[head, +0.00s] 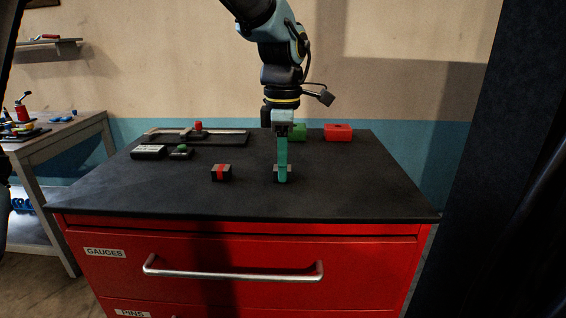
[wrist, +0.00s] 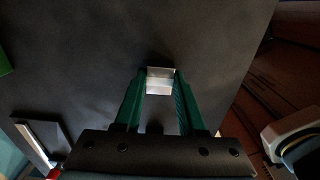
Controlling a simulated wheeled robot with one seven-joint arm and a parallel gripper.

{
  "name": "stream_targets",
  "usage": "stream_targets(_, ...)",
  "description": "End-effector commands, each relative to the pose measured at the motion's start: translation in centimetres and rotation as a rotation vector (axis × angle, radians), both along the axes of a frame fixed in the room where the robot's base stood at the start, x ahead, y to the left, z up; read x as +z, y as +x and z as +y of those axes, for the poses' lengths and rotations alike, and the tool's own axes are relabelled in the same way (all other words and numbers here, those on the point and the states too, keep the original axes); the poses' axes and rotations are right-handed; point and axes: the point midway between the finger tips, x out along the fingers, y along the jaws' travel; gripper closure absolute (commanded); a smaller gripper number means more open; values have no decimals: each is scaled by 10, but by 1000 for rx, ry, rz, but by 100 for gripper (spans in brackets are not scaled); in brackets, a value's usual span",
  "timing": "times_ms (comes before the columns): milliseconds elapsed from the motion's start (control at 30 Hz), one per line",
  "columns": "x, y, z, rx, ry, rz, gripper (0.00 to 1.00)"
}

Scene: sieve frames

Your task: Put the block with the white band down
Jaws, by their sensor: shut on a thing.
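The block with the white band (wrist: 159,86) is between my gripper's two green fingers in the wrist view, its pale band facing the camera. In the head view my gripper (head: 283,176) points straight down over the right-middle of the dark cabinet top, shut on this block. Only small dark parts of the block (head: 290,172) show beside the fingers there; the near finger hides the rest. The block looks at or very close to the top surface; I cannot tell whether it touches.
Behind are a green box (head: 298,132), a red box (head: 338,132), a long gauge tray (head: 225,138), a labelled block (head: 148,152) and a small green-topped piece (head: 181,152). The front right is clear.

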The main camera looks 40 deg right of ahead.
Motion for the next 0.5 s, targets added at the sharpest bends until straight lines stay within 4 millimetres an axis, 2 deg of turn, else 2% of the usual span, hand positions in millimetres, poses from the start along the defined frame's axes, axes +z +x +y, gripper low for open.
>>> stream_targets(67, -3, 0, 0, 0, 0, 0, 100)
stream_targets(100, -2, 0, 0, 0, 0, 0, 57)
stream_targets(333, -2, 0, 0, 0, 0, 0, 31)
stream_targets(500, -2, 0, 0, 0, 0, 0, 31)
